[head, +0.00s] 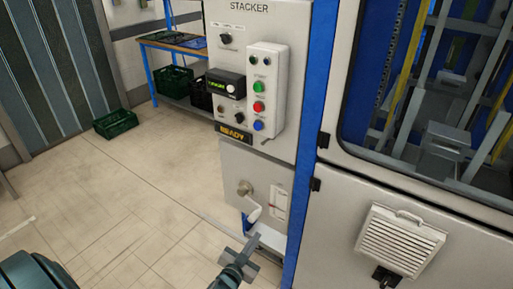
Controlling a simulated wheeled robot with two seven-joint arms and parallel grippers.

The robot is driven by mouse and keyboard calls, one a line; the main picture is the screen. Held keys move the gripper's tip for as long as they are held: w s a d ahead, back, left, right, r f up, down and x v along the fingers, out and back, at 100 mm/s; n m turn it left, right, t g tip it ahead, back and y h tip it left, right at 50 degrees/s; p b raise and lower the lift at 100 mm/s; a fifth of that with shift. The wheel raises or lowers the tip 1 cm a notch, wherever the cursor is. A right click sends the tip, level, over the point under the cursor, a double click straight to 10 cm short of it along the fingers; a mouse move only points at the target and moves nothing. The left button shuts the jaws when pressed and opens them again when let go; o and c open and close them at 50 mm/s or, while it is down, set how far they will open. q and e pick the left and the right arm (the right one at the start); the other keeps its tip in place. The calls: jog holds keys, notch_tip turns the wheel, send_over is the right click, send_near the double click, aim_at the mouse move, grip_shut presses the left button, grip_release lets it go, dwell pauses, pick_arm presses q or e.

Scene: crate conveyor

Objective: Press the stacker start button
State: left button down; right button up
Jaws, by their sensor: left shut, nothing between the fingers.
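The stacker control panel (216,18) is a light grey box labelled STACKER. A raised button box on it (271,54) carries a green button (258,87), a red button (258,106) and a blue button (257,125) in a column. No start label is readable; the green button looks like the start button. A sign below reads READY (234,134). My left gripper (250,244) is shut and empty, low in front of the cabinet, well below the buttons and apart from them. My right gripper is not in view.
A blue post and the windowed machine (340,195) stand to the right. Green crate (116,123) and shelf (176,42) are behind left; the floor between is clear.

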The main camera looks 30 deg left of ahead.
pick_arm(q)
notch_tip(320, 180, up, 14)
jog(key=w+a+t, duration=0.2)
jog(key=w+t, duration=0.1)
jog(key=m+t+h+p, duration=0.1)
jog(key=m+t+p, duration=0.35)
jog(key=t, duration=0.35)
send_near(257, 88)
jog(key=s+a+r+b, duration=0.1)
jog(key=s+r, duration=0.5)
jog(key=s, duration=0.1)
jog(key=shift+w+a+f+m, duration=0.1)
jog(key=shift+w+m, duration=0.1)
jog(key=shift+m, duration=0.15)
jog(key=shift+w, duration=0.15)
jog(key=w+b, duration=0.1)
jog(key=w, duration=0.7)
jog(key=shift+w+d+b, duration=0.3)
jog(key=shift+w, duration=0.1)
jog(key=shift+w, duration=0.3)
